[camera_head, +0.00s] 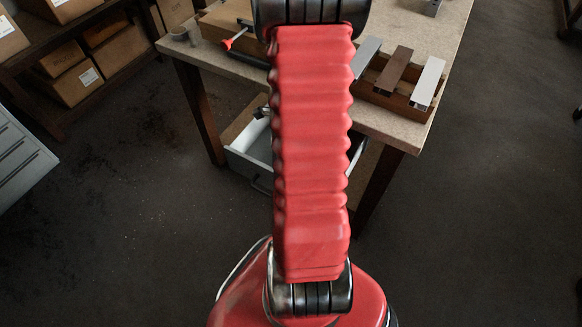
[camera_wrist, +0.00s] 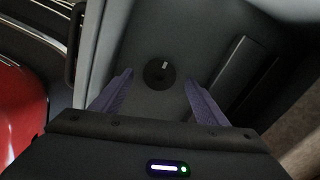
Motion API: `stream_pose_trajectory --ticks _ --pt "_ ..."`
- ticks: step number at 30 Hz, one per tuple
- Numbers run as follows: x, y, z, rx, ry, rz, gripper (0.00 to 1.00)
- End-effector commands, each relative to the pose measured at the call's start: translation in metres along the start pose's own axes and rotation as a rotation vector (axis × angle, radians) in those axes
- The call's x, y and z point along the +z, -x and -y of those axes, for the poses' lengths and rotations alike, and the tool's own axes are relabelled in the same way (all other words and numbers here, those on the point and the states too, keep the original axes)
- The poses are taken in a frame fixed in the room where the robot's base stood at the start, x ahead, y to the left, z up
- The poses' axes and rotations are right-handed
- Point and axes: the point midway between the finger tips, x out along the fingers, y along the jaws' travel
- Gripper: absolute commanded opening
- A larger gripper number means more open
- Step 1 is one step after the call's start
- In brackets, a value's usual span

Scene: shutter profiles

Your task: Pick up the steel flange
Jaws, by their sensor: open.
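In the wrist view a dark round disc (camera_wrist: 158,74) with a small pale mark near its centre lies on the grey floor of a drawer (camera_wrist: 138,42). It is the flange-like thing in view; its steel finish cannot be made out. My gripper (camera_wrist: 159,78) is open, with its two purple-grey fingers on either side of the disc in the picture. The gap in height between fingertips and disc cannot be judged. The open drawer shows in the head view (camera_head: 239,165) under the workbench, partly behind my red arm. The flange is hidden there.
A long dark flat piece (camera_wrist: 240,72) lies right of the disc. Drawer walls are close around my gripper. The workbench (camera_head: 395,125) above bears a wooden tray with grey, brown and white profiles (camera_head: 427,84). Shelves with boxes (camera_head: 75,85) stand left. Floor is clear right.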

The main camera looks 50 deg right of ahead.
Motion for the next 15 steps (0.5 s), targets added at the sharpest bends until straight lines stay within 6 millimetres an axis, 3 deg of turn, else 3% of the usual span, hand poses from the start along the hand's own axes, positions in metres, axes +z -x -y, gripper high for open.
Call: stream_pose_trajectory --ticks 6,15 --pt "0.0 -0.024 -0.001 0.003 0.0 -0.001 0.67" --pt "0.0 -0.031 0.0 0.001 0.001 0.0 0.67"
